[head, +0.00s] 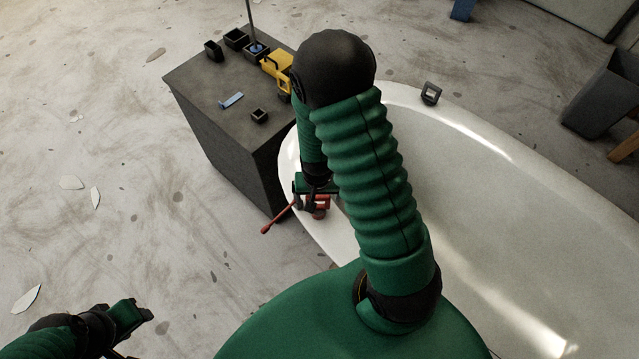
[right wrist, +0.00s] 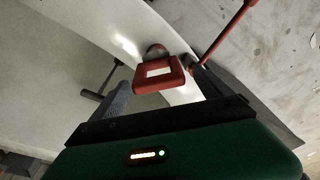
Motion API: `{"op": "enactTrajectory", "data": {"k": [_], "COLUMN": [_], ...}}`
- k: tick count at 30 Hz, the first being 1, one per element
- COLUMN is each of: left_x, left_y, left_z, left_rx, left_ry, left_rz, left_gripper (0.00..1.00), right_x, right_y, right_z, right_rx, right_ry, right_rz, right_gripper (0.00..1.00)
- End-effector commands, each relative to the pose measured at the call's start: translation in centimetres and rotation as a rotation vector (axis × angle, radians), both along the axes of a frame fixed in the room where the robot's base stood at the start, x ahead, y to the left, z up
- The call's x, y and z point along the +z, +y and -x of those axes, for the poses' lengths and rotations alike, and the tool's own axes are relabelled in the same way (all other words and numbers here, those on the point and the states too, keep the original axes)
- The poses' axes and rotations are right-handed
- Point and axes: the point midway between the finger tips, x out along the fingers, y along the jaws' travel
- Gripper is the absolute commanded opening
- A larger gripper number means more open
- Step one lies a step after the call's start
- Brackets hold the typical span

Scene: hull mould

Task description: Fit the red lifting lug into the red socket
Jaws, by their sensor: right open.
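A red block with a pale panel (right wrist: 158,72) and a grey loop (right wrist: 156,50) behind it sits at the white hull rim in the right wrist view. It looks like the red lug; I cannot tell whether it sits in a socket. It shows small and partly hidden in the head view (head: 321,209). My right gripper (right wrist: 156,78) is open, its fingers on either side of the block with no clear contact; it also shows in the head view (head: 316,192). A red rod (head: 277,221) sticks out beside the block. My left gripper (head: 135,325) is low at the left, away from everything.
A dark bench (head: 200,88) stands left of the white hull mould (head: 520,220), with black open boxes, a blue bar (head: 231,100) and a yellow piece (head: 277,66) on it. A dark frame-like fitting (head: 431,93) stands on the far rim. A grey bin (head: 608,92) is at right.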

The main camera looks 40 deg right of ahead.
Motion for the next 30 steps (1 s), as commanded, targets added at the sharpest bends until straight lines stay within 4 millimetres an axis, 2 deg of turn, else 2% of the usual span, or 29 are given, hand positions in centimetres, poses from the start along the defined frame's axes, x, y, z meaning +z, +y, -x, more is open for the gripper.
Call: {"op": "enactTrajectory", "data": {"k": [1, 6, 9, 13, 18, 30], "left_x": [0.5, 1.6, 2.5, 3.3, 3.6, 3.6], "left_y": [0.0, 0.0, 0.0, 0.0, 0.0, 0.0], "left_z": [0.0, 0.0, 0.0, 0.0, 0.0, 0.0], "left_rx": [0.0, 0.0, 0.0, 0.0, 0.0, 0.0], "left_ry": [0.0, 0.0, 0.0, 0.0, 0.0, 0.0], "left_rz": [0.0, 0.0, 0.0, 0.0, 0.0, 0.0], "left_gripper": [0.4, 0.4, 0.4, 0.4, 0.4, 0.4], "right_x": [1.7, 6.9, 9.8, 12.5, 13.8, 13.9], "right_y": [0.0, 0.4, 0.6, 0.7, 0.8, 0.8], "right_z": [0.0, 0.7, 1.0, 1.4, 1.7, 1.7], "right_rx": [0.001, 0.0, 0.0, -0.002, -0.004, -0.006], "right_ry": [-0.006, -0.005, -0.005, -0.001, 0.004, 0.004], "right_rz": [0.003, 0.0, -0.001, -0.002, -0.003, -0.003], "right_gripper": [0.89, 0.89, 0.89, 0.89, 0.89, 0.89]}}
